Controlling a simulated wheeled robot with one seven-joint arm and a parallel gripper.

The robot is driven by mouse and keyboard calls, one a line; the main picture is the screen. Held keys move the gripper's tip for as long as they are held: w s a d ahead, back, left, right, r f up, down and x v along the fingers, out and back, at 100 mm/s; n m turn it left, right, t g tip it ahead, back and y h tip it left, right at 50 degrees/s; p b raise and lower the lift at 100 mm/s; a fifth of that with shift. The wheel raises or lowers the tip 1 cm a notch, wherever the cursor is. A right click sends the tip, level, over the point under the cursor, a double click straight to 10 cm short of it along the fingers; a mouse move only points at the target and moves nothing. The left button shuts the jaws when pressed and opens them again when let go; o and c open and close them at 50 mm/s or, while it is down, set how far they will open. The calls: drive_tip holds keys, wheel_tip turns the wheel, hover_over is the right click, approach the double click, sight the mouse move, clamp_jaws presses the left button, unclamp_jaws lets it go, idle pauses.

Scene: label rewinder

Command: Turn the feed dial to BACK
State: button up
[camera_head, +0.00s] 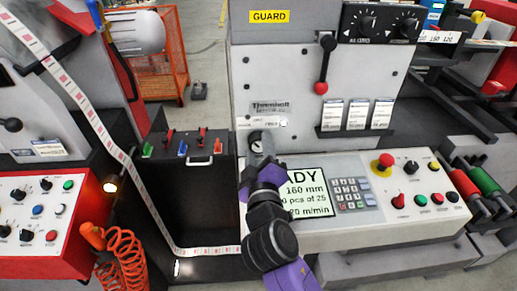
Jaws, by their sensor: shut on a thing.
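My gripper (257,143) reaches up from the bottom of the view to the pale machine front, left of centre. It is shut on a small dial (256,136), which appears to be the feed dial. Only a pale bit of its face shows between the fingers. Small lettering stands on a white label strip (262,122) just above; it is too small to read surely. My gripper and wrist hide most of the dial, so I cannot tell where it points.
My arm covers part of the display (308,195). To its right are a keypad (352,193), a red stop button (384,162) and several knobs. A red-tipped lever (321,86) hangs above right. A label web (75,90) runs down the left; an orange coiled hose (122,258) hangs nearby.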

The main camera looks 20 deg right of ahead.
drive_tip(key=o, duration=1.4)
drive_tip(key=shift+c, duration=0.2)
drive_tip(key=b+v, duration=0.1)
drive_tip(key=v, duration=0.6)
drive_tip(key=shift+s+a, duration=0.15)
drive_tip(key=shift+s, duration=0.2)
